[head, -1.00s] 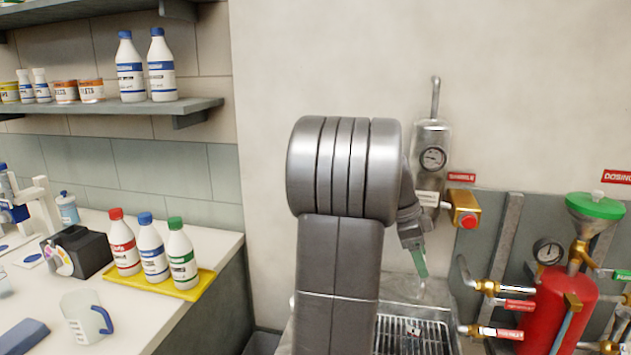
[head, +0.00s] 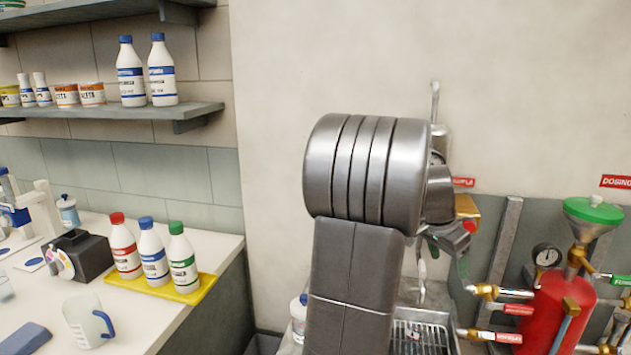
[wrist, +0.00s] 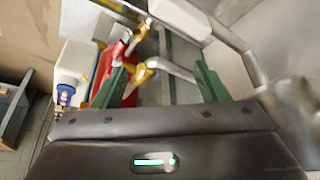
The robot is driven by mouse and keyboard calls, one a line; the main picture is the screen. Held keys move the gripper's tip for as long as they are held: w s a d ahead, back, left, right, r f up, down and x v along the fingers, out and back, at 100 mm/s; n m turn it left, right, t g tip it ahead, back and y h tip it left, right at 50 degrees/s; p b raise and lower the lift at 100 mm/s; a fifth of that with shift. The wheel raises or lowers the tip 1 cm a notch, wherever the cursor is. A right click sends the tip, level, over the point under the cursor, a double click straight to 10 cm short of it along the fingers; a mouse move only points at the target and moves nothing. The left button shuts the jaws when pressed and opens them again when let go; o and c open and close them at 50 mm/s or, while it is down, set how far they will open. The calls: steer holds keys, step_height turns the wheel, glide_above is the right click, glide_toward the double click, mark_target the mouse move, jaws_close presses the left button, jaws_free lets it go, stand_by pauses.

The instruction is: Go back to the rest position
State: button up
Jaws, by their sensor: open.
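My gripper (head: 463,268) is in front of the wall fittings at the right, above the drain tray, partly hidden by my arm. In the wrist view its two green fingers (wrist: 158,82) stand wide apart with nothing held between them. Behind them, a brass fitting and the red tank (wrist: 112,72) show, with no clear contact. My arm bends over in the middle of the head view and hides most of the steel gauge cylinder on the wall.
The red tank with a green top (head: 594,212) and its valve pipes stand close on the right. A drain tray (head: 420,335) lies below. A white bottle (head: 299,316) stands beside my arm. At left, a counter holds a yellow tray (head: 205,287) with three bottles and a mug (head: 88,320).

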steer(key=v, duration=1.2)
steer(key=shift+d+r+n, duration=0.25)
steer(key=shift+r+n, duration=0.15)
steer(key=shift+r, duration=0.1)
steer(key=shift+s+f, duration=0.1)
